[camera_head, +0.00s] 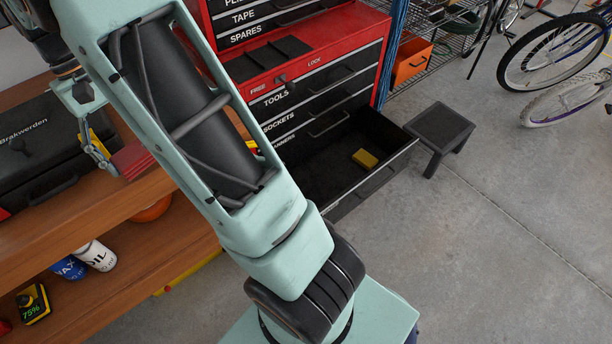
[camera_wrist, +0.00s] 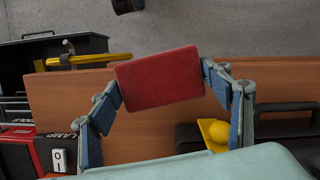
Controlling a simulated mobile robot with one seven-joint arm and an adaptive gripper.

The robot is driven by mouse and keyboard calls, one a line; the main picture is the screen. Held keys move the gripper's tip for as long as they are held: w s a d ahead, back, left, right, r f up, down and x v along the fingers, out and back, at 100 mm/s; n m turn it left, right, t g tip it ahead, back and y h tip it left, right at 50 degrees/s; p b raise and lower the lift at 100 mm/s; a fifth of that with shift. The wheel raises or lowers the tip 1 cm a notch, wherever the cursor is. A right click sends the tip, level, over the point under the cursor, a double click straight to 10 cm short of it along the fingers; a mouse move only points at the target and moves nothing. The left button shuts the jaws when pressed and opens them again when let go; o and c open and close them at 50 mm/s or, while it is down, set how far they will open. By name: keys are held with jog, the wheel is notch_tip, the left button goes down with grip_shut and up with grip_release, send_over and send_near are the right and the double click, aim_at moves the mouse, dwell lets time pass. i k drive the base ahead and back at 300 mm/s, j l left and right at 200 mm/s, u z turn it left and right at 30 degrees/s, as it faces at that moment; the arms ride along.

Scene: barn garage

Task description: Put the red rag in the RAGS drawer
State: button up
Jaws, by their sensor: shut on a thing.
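The red rag (camera_wrist: 160,78) is a flat, folded block. My gripper (camera_wrist: 161,70) is shut on it, with one finger at each side edge. In the head view the rag (camera_head: 132,160) is in the air above the wooden shelf at the left, partly hidden by my arm. The red and black tool chest (camera_head: 310,75) stands at the centre, with labels such as TOOLS and SOCKETS. A lower black drawer (camera_head: 398,160) is pulled out, right of my gripper, and holds a yellow block (camera_head: 365,158). No RAGS label can be read in view.
A black case (camera_head: 40,150) lies on the wooden shelf (camera_head: 90,215), with a yellow thing near it. Cans (camera_head: 97,255) stand on the shelf below. A small black stool (camera_head: 440,128) is beside the open drawer. Bicycles are at the far right.

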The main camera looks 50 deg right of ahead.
aim_at(334, 186)
jog(key=k+l, duration=0.2)
jog(key=l, duration=0.2)
jog(key=k+l, duration=0.25)
jog(key=l, duration=0.15)
jog(key=k+l, duration=0.2)
jog(key=l, duration=0.25)
jog(key=k+l, duration=0.25)
jog(key=l, duration=0.15)
jog(key=u, duration=0.05)
